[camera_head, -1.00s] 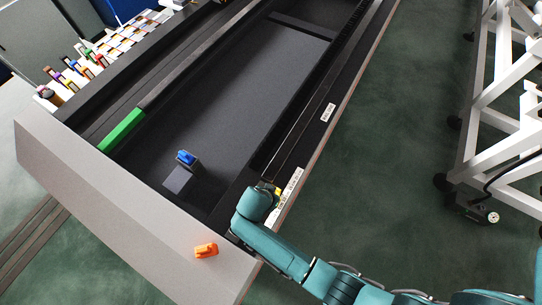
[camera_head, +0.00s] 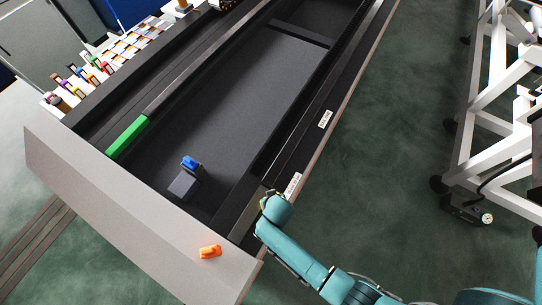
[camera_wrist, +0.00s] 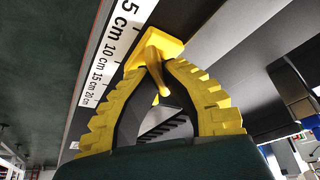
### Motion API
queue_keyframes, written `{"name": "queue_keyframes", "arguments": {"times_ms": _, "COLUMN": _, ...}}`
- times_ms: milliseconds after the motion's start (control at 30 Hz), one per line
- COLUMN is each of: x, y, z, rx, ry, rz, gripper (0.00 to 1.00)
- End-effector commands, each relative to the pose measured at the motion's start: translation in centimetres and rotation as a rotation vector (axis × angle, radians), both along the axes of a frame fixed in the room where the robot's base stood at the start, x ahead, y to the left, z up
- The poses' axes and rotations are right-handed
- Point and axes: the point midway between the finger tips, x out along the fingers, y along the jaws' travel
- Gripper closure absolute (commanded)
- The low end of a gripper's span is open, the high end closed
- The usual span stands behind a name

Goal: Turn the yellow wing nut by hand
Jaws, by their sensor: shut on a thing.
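The yellow wing nut (camera_wrist: 162,47) shows in the wrist view at the top centre, on a dark rail beside a white scale strip. My gripper (camera_wrist: 155,75) has yellow ribbed fingers that come together around the lower part of the wing nut, and it is shut on it. Part of the wing nut is hidden between the fingertips. In the head view my gripper (camera_head: 268,197) is at the rack's right edge near the front corner. The wing nut cannot be told apart from the gripper there.
An orange knob (camera_head: 210,252) sits on the rack's light front face. A blue knob (camera_head: 190,162) stands inside the dark tray, and a green bar (camera_head: 127,138) lies along its left side. White framework (camera_head: 495,110) stands at the right, across open green floor.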

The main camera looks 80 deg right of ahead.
Motion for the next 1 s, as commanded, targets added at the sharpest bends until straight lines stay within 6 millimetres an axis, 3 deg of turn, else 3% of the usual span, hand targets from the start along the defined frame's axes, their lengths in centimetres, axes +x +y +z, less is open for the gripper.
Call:
{"name": "queue_keyframes", "arguments": {"times_ms": 600, "x": -0.16, "y": 0.08, "z": -0.09, "rx": 0.005, "ry": 0.0, "rz": 0.559, "gripper": 1.0}}
{"name": "queue_keyframes", "arguments": {"times_ms": 1000, "x": -0.17, "y": 0.17, "z": -0.24, "rx": 0.006, "ry": 0.002, "rz": 0.78, "gripper": 1.0}}
